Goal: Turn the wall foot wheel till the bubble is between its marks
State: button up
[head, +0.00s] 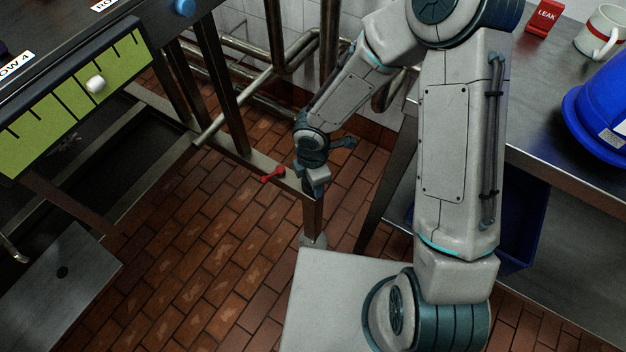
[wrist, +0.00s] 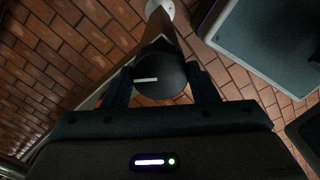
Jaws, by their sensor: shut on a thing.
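The foot wheel (wrist: 160,74) is a dark round knob with a white line on its face, at the lower part of a metal leg in the wrist view. My gripper (wrist: 161,88) has one finger on each side of it and is shut on it. In the head view my gripper (head: 314,186) is low at the leg, and its fingers and the wheel are mostly hidden. The green level gauge (head: 50,118) at upper left has black marks, and its white bubble (head: 97,84) lies close to one of them. The gauge's left end is cut off.
A red handle (head: 272,174) sits on the frame rail just left of my gripper. Metal pipes (head: 262,80) run along the wall behind. Brick floor is open at left.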

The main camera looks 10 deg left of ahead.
jog(key=m+b, duration=0.1)
jog(key=m, duration=0.3)
jog(key=shift+f+m+b, duration=0.1)
jog(key=shift+m+b, duration=0.2)
jog(key=shift+b, duration=0.05)
jog(key=shift+m+b, duration=0.7)
jog(key=shift+m, duration=1.3)
jog(key=o, duration=1)
notch_tip(320, 180, up, 14)
jog(key=p, duration=0.5)
jog(key=shift+p, duration=0.4)
